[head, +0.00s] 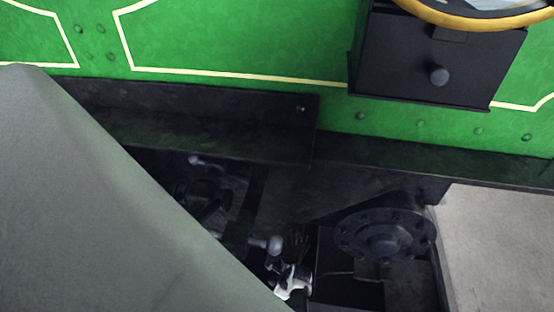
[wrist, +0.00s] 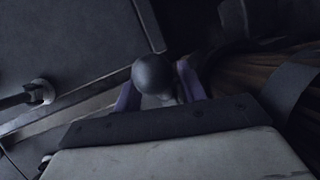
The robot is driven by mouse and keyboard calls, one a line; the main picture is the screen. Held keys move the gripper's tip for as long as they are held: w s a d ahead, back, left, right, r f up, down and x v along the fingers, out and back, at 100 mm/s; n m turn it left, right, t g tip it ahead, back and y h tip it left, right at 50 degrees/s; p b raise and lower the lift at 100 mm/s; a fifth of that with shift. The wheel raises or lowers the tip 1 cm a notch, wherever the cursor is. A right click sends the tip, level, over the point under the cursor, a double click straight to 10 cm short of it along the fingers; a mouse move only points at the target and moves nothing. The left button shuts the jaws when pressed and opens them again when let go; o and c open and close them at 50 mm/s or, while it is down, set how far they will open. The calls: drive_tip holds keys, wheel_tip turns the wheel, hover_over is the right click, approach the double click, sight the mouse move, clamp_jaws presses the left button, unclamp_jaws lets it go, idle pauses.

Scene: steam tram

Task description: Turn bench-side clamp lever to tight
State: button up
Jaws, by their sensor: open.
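A dark round ball knob (wrist: 155,73), which looks like a lever end, shows in the wrist view. My gripper (wrist: 161,80) is open there, with one purple finger on each side of the knob. I cannot tell whether the fingers touch it. In the head view, a pale ball-ended lever (head: 273,243) sticks out low in the dark machinery, right beside a black and white part that looks like my gripper (head: 292,268). I cannot tell surely that this is the same knob. The lever's pivot and any tight marking are hidden or too dark.
A second small ball-ended handle (head: 197,160) lies farther up-left. A dark bolted flange (head: 385,235) stands right of my gripper. A dark ledge (head: 210,120) runs above, under the green panel (head: 240,35). A black box (head: 430,60) with a knob hangs upper right.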

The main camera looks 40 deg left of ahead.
drive_tip(key=shift+c, duration=0.2)
clamp_jaws()
